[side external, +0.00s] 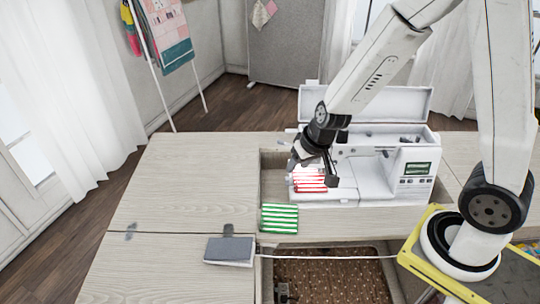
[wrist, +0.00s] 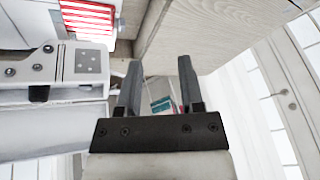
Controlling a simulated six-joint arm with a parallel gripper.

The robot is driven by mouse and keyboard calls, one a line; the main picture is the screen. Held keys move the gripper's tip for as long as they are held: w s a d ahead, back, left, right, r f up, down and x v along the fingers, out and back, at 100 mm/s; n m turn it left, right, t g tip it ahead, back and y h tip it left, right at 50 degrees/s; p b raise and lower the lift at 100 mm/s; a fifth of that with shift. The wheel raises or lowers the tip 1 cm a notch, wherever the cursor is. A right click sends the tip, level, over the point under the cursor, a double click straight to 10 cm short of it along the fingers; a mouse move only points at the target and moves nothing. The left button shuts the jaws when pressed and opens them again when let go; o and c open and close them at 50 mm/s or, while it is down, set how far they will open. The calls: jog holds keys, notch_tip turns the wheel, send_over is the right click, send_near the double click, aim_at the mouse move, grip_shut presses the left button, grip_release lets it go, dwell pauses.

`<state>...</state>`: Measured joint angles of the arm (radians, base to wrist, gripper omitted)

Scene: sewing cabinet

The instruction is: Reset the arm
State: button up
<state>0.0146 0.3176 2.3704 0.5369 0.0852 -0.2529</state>
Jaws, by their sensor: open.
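My gripper (side external: 314,163) is at the left end of the white sewing machine (side external: 386,190), above its bed and close to it. In the wrist view my gripper (wrist: 160,88) has its two dark fingers apart with nothing between them. A red-and-white striped cloth (side external: 309,180) lies on the machine's bed below my gripper, lit brightly. It also shows at the top left of the wrist view (wrist: 88,15). A green-and-white striped cloth (side external: 280,218) lies on the cabinet, in front and to the left of the machine.
A grey box-like object (side external: 229,251) sits on the front left of the wooden cabinet top (side external: 190,180). An open compartment (side external: 330,278) is at the front. The machine's lid (side external: 370,101) stands raised behind it. The left cabinet top is mostly clear.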

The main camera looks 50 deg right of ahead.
jog(key=s+r+n+g, duration=0.1)
jog(key=s+r+n, duration=0.2)
jog(key=s, duration=0.5)
jog(key=shift+s+r+g, duration=0.35)
jog(key=shift+r+g, duration=0.05)
jog(key=shift+r, duration=0.15)
jog(key=shift+d, duration=0.1)
